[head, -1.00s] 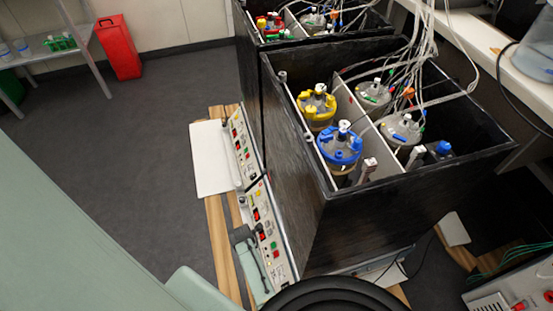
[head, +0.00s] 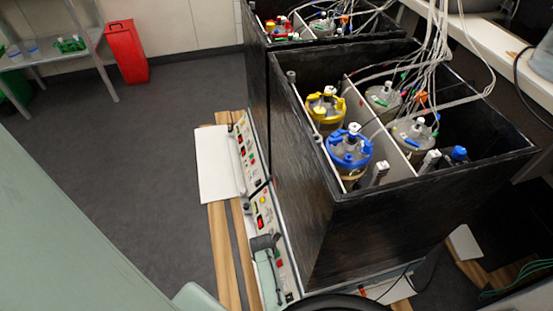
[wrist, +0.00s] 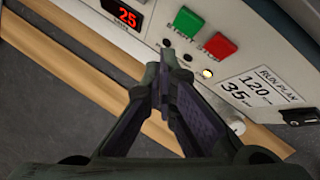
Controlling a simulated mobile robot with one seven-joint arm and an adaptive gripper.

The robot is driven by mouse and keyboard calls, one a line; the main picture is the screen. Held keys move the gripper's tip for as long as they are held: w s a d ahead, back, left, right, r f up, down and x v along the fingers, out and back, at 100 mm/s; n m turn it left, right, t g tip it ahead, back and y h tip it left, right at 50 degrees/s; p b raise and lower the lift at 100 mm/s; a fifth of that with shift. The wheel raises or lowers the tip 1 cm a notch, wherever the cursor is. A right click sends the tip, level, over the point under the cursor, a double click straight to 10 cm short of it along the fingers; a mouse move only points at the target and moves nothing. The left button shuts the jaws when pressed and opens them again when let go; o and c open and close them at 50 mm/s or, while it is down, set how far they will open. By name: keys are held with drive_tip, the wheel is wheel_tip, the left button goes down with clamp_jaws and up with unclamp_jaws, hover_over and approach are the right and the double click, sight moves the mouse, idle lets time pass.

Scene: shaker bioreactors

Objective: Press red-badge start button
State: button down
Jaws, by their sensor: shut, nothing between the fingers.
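In the wrist view, a pale control panel carries a green start button (wrist: 188,22) and a red stop button (wrist: 219,46) side by side. I cannot make out a red badge on this panel. My gripper (wrist: 168,75) is shut and empty, its fingertips pointing at the panel just below the green button; I cannot tell whether they touch it. In the head view, my gripper (head: 266,243) is in front of the near unit's control panel (head: 262,212) and hides part of its lower buttons.
A red display (wrist: 127,15) reads 25, and a run plan label (wrist: 258,87) shows 120 and 35. Black open-topped housings (head: 390,215) hold several capped vessels with tubing. A white flap (head: 213,163) juts out beside the far panel. A red bin (head: 126,52) stands at the back; the left floor is clear.

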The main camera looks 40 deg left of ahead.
drive_tip(key=shift+w+d+f, duration=0.45)
drive_tip(key=shift+w+f, duration=0.1)
drive_tip(key=shift+f, duration=0.05)
drive_tip(key=shift+f, duration=0.1)
idle(1.0)
drive_tip(key=shift+w+d+f+b, duration=0.15)
drive_tip(key=shift+w+d+b, duration=0.05)
drive_tip(key=shift+w+b, duration=0.1)
